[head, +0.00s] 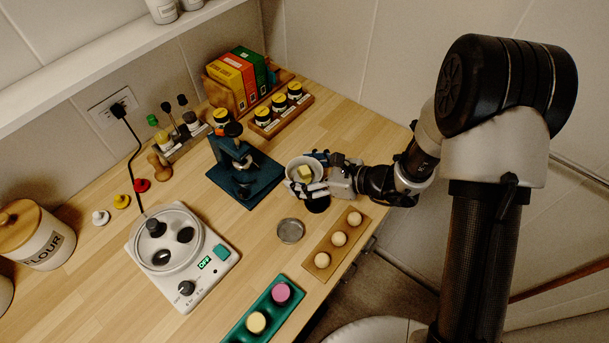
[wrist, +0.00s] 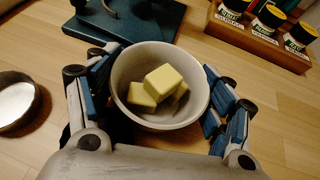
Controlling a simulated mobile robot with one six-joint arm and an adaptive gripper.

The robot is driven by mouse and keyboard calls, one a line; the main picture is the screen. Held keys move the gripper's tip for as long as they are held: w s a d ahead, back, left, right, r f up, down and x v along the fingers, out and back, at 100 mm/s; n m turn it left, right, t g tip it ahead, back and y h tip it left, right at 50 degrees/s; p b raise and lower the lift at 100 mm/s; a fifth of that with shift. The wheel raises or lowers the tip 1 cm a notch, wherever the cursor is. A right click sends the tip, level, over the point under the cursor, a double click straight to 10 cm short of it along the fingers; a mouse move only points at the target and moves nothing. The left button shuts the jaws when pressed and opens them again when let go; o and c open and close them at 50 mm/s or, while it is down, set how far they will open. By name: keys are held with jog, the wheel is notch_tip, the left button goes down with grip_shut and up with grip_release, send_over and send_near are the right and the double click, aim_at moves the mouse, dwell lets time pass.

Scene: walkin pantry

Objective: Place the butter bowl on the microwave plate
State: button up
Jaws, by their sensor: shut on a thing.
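The white butter bowl (head: 292,172) is between the fingers of my gripper (head: 312,176), near the right edge of the counter. In the wrist view the bowl (wrist: 160,119) is upright with a few yellow butter pieces (wrist: 163,80) inside. The gripper's blue-padded fingers (wrist: 160,90) are shut on its left and right sides. The bowl looks to be above the counter, though its exact height is unclear. The white appliance (head: 205,279) at lower left has a round plate (head: 165,262) on top, a dark knob and a display reading OFF. The bowl is apart from this plate.
A dark blue stand (head: 259,184) with an upright device is left of the bowl. A small metal dish (head: 291,231) and an egg tray (head: 325,257) lie in front. A green tray (head: 247,330) is at the bottom. A spice rack (head: 282,120) is behind.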

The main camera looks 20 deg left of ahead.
aim_at(305, 179)
notch_tip(305, 179, up, 20)
jog(key=p, duration=0.7)
jog(key=w+d+f+m+t+h, duration=0.1)
jog(key=d+f, duration=0.3)
jog(key=d, duration=0.9)
jog(key=w+d+f+m+t+h, duration=0.1)
jog(key=d+f+m+t, duration=0.3)
jog(key=d, duration=1)
jog(key=shift+w+d, duration=0.25)
jog(key=shift+w, duration=0.3)
